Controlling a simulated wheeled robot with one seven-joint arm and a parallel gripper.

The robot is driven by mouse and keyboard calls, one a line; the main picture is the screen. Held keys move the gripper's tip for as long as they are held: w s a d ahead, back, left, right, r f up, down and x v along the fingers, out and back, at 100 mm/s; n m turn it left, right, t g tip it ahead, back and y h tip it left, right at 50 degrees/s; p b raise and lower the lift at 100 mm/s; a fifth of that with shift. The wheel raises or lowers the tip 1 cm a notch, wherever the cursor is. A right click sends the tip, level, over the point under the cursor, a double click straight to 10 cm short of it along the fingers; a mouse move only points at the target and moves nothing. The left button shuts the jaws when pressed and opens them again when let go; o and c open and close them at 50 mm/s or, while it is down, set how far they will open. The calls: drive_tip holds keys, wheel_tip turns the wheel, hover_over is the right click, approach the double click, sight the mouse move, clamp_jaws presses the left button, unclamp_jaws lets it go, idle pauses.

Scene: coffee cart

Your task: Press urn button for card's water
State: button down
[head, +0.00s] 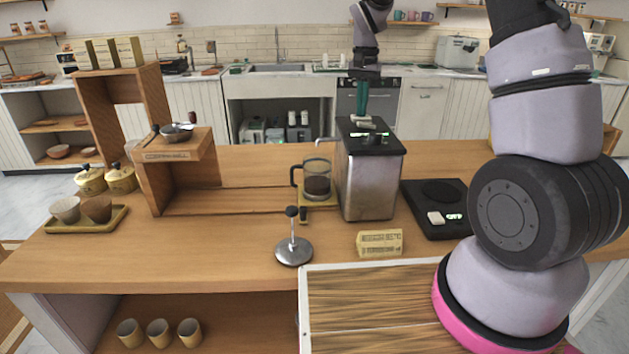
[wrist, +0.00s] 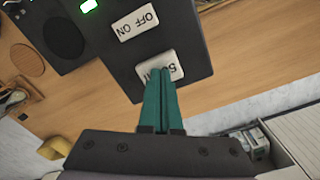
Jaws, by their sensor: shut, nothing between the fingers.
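The urn (head: 368,185) is a steel box with a black top, standing at the middle of the counter. My gripper (head: 361,118) is shut and empty, pointing down at the urn's top. In the wrist view my teal fingertips (wrist: 161,75) are at a white button (wrist: 172,68) and hide part of its label; "50" seems readable. I cannot tell whether they touch or press it. A white OFF/ON button (wrist: 135,22) sits beside it. The yellowish card (head: 380,243) stands in front of the urn; its text is too small to read.
A black scale (head: 434,190) lies right of the urn. A metal tamper (head: 293,250) stands at the front. A wooden dripper stand (head: 165,170), a tray with cups (head: 85,225) and yellow canisters (head: 121,178) are at the left. Bare counter lies between the stand and the tamper.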

drive_tip(key=shift+r, duration=1)
idle(1.4)
drive_tip(key=shift+r, duration=2.15)
drive_tip(key=s+d+r+t+y, duration=0.2)
drive_tip(key=s+d+r+t, duration=0.15)
drive_tip(key=s+r, duration=0.95)
drive_tip(key=s+d+n+t, duration=0.1)
drive_tip(key=s+d+t, duration=0.1)
drive_tip(key=s, duration=1.5)
drive_tip(key=shift+d+n+t, duration=0.15)
drive_tip(key=shift+n+t, duration=0.25)
drive_tip(key=shift+t, duration=0.45)
